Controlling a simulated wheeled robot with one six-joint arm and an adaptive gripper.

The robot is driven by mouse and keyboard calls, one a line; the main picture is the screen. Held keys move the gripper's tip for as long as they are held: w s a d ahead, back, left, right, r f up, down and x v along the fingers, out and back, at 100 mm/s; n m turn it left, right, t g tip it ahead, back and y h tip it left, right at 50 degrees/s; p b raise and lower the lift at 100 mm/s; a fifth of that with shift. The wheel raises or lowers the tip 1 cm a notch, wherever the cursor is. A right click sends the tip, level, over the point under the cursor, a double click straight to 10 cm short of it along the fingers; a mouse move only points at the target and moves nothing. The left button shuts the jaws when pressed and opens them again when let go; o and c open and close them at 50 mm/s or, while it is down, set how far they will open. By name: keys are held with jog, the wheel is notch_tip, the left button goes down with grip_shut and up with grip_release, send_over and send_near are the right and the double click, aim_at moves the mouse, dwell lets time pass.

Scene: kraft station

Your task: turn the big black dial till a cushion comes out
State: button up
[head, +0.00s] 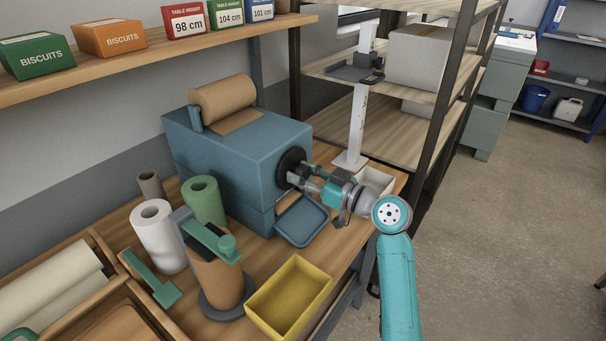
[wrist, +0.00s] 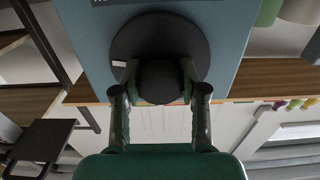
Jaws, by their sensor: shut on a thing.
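The big black dial (head: 290,166) is on the right-hand face of a blue-grey machine (head: 222,140). A roll of brown kraft paper (head: 224,98) sits on top of the machine. My gripper (head: 300,177) is at the dial, and the wrist view shows its two fingers closed on both sides of the dial's round knob (wrist: 160,82). A small white mark (wrist: 119,63) shows on the dial's disc, left of the knob. No cushion is visible.
A yellow bin (head: 289,299), a tape-style dispenser with a brown roll (head: 217,282), and white (head: 157,236) and green (head: 204,201) rolls stand on the wooden bench. A white post (head: 355,125) and shelving (head: 440,120) stand behind my arm. The floor at right is clear.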

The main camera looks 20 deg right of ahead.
jog(key=m, duration=0.4)
jog(key=shift+m, duration=0.4)
jog(key=m, duration=1.4)
jog(key=shift+r+m, duration=0.1)
jog(key=shift+m, duration=0.3)
jog(key=o, duration=1.1)
jog(key=shift+o, duration=0.2)
